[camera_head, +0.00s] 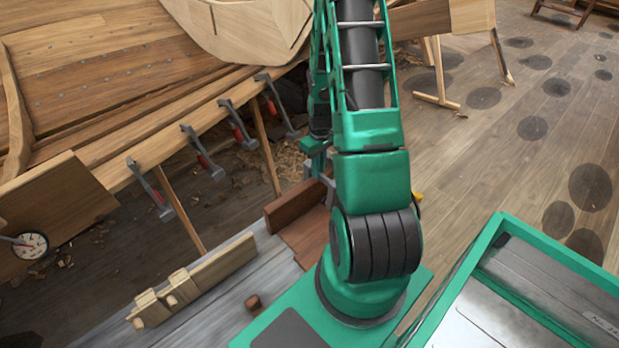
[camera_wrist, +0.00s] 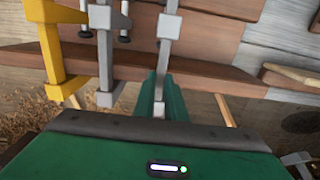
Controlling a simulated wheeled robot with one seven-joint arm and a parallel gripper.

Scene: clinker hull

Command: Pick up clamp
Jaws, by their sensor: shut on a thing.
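In the wrist view, my gripper (camera_wrist: 160,98) is shut on a grey clamp (camera_wrist: 168,30), its green fingers close around the clamp's bar. The clamp stands in front of a reddish-brown wooden board (camera_wrist: 225,78); I cannot tell whether it touches the board. A second grey clamp (camera_wrist: 104,55) and a yellow clamp (camera_wrist: 50,45) are to the left of it, at the same board. In the head view my arm hides most of the gripper and the held clamp.
Several grey clamps with red handles (camera_head: 202,153) sit along the edge of the wooden hull (camera_head: 110,75). A grey bench (camera_head: 215,300) carries a notched wooden piece (camera_head: 195,280). A green-rimmed tray (camera_head: 480,250) is at right. A wooden trestle (camera_head: 440,70) stands behind on open floor.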

